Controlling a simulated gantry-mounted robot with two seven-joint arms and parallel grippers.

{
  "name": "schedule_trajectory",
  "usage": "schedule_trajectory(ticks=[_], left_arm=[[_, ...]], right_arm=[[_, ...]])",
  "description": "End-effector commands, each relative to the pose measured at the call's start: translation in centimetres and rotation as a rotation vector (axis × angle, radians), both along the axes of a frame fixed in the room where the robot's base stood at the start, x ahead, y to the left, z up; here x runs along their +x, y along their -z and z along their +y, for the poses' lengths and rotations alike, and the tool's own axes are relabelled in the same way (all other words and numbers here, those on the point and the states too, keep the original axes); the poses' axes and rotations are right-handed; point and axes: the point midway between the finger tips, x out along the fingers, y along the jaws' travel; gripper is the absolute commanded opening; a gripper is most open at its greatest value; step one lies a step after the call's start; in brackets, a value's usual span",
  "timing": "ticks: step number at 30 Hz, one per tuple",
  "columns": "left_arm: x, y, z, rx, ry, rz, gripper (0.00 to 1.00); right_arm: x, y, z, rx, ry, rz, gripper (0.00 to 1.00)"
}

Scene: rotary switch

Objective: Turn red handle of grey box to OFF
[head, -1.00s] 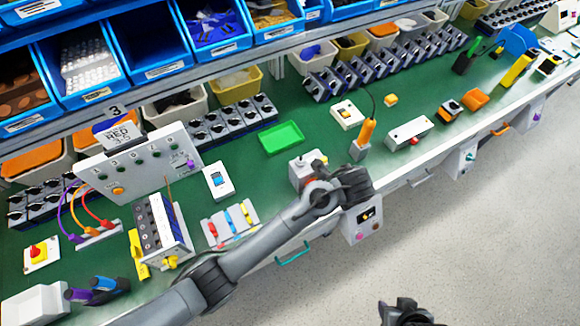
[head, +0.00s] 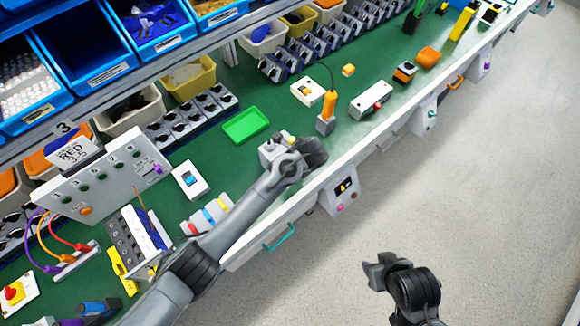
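A small light grey box (head: 268,152) stands near the front edge of the green bench, in the middle of the head view. My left arm reaches over from the lower left, and its gripper (head: 282,156) is at the box's right side. The wrist covers much of the box. The red handle is hidden behind my gripper, so its position cannot be read. My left fingers are also hidden, so I cannot tell whether they touch the handle. My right gripper (head: 378,270) hangs over the floor at lower right, away from the bench; its finger opening is unclear.
A green tray (head: 246,125) lies behind the box. An orange-handled tool (head: 328,108) stands to its right, and a white switch box (head: 190,180) is to its left. A control box (head: 340,196) hangs on the bench front. The floor at right is clear.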

Motion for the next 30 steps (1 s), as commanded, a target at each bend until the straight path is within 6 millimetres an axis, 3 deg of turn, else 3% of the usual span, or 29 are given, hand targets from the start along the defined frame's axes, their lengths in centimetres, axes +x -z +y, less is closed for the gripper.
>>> schedule_trajectory(ticks=[13,24,30], left_arm=[[0.26,0.70,0.23,0.001,0.000,-0.001,0.62],[0.25,0.70,0.22,0.000,0.000,0.000,0.06],[0.21,0.61,0.24,-0.010,0.000,-0.009,0.05]], right_arm=[[0.09,0.10,-0.03,-0.001,-0.001,-0.003,0.43],[0.09,0.09,-0.17,-0.007,-0.004,-0.003,0.43],[0.10,-0.20,-0.17,-0.007,-0.004,-0.004,0.43]])
